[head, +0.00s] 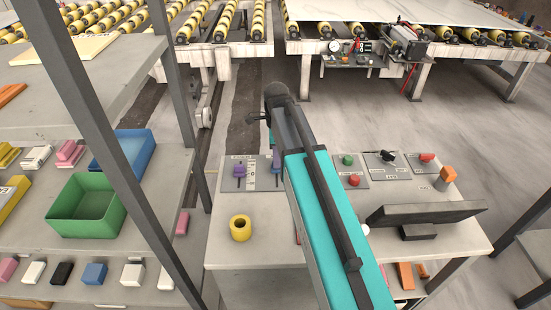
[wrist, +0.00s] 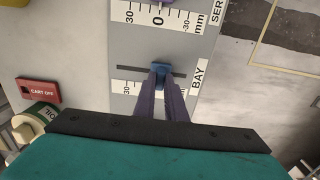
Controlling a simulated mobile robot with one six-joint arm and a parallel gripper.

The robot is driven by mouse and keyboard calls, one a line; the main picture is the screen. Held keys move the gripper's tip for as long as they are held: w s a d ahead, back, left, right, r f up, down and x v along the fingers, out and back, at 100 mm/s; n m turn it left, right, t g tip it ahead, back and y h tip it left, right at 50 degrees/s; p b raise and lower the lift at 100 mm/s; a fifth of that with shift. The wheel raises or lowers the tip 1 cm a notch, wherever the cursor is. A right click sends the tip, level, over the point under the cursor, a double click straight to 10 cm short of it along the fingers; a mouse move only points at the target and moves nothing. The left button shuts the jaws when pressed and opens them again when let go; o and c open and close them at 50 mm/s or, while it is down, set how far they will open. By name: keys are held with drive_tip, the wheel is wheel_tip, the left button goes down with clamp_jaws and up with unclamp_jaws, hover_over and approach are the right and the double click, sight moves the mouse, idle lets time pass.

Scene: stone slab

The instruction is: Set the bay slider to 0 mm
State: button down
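The bay slider's blue knob (wrist: 160,69) sits in a dark slot on the grey panel in the wrist view, close to the middle of the slot. The BAY label is to its right and a 30 mark shows at the left of its scale. The rest of that scale, including its zero, is hidden behind my fingers. My gripper (wrist: 161,80) has its dark purple fingers close together, one on each side of the blue knob, and looks shut on it.
Another slider's purple knob (wrist: 166,3) is at the top, near the 0 of its scale. A red CART OFF block (wrist: 38,91) is at the left. In the head view, a yellow ring (head: 240,228) and a dark screen (head: 424,213) stand on the console (head: 255,252).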

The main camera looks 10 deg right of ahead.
sight(276, 170)
drive_tip(key=shift+s+a, duration=0.15)
drive_tip(key=shift+s, duration=0.65)
drive_tip(key=c, duration=1.8)
unclamp_jaws()
drive_tip(key=shift+w+r, duration=0.1)
drive_tip(key=shift+r, duration=0.05)
wheel_tip(276, 170, up, 14)
drive_tip(key=b, duration=0.2)
drive_tip(key=shift+f+b, duration=0.2)
drive_tip(key=shift+b, duration=0.1)
